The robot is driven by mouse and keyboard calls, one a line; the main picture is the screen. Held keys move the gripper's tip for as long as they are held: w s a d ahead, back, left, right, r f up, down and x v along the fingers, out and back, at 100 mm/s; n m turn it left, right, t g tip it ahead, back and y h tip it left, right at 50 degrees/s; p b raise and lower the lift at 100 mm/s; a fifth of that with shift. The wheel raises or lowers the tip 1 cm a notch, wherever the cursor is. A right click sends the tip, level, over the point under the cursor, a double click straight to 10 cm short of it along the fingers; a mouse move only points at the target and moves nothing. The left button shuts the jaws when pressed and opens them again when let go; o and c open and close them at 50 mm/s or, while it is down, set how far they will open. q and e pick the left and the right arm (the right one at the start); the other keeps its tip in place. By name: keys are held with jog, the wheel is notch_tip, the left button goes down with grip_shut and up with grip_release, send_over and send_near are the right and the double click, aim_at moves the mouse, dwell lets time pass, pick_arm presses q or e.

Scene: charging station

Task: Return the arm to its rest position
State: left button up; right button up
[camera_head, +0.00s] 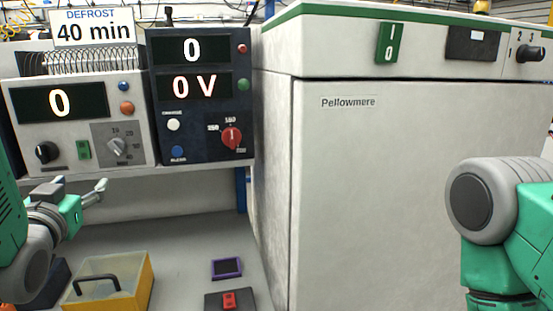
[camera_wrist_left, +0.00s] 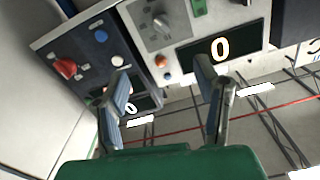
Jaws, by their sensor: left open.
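My left gripper (camera_head: 97,190) is at the left of the head view, in front of and below the control panels. In the left wrist view its two fingers (camera_wrist_left: 165,100) stand apart with nothing between them. The white panel (camera_head: 132,145) shows 0, and the dark panel (camera_head: 203,150) beside it shows 0 and 0 V. Both panels also show in the left wrist view, turned over. My right arm (camera_head: 500,215) shows at the right edge of the head view; its gripper is out of the picture.
A yellow box (camera_head: 145,288) with a dark handle, a small purple-framed tray (camera_head: 227,268) and a red switch on a dark base (camera_head: 229,300) are on the grey surface below. A large white Pellowmere cabinet (camera_head: 375,190) fills the right. A DEFROST 40 min sign (camera_head: 95,27) stands above.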

pick_arm(q)
jog(key=s+d+f+g+h+b, duration=0.1)
jog(key=s+f+g, duration=0.25)
jog(key=f, duration=0.75)
jog(key=s+d+f+g+b, duration=0.15)
jog(key=s+f, duration=0.25)
jog(key=f, duration=0.6)
jog(key=s+d+f+g+h+b, duration=0.1)
jog(key=s+f+g, duration=0.3)
jog(key=f, duration=0.7)
jog(key=s+d+f+g+h+b, duration=0.1)
jog(key=s+f+g, duration=0.3)
jog(key=s+f, duration=0.4)
jog(key=s+d+f+m+g+h+b, duration=0.1)
jog(key=s+f+g, duration=0.3)
jog(key=s+f, duration=0.5)
jog(key=s+d, duration=0.1)
jog(key=s, duration=0.3)
jog(key=shift+s+d, duration=0.2)
jog(key=shift+d, duration=0.2)
pick_arm(e)
jog(key=f, duration=0.5)
jog(key=shift+s+f, duration=0.35)
jog(key=shift+s, duration=0.05)
pick_arm(q)
jog(key=shift+w+f, duration=0.1)
jog(key=shift+c, duration=0.4)
pick_arm(e)
jog(key=shift+a, duration=0.1)
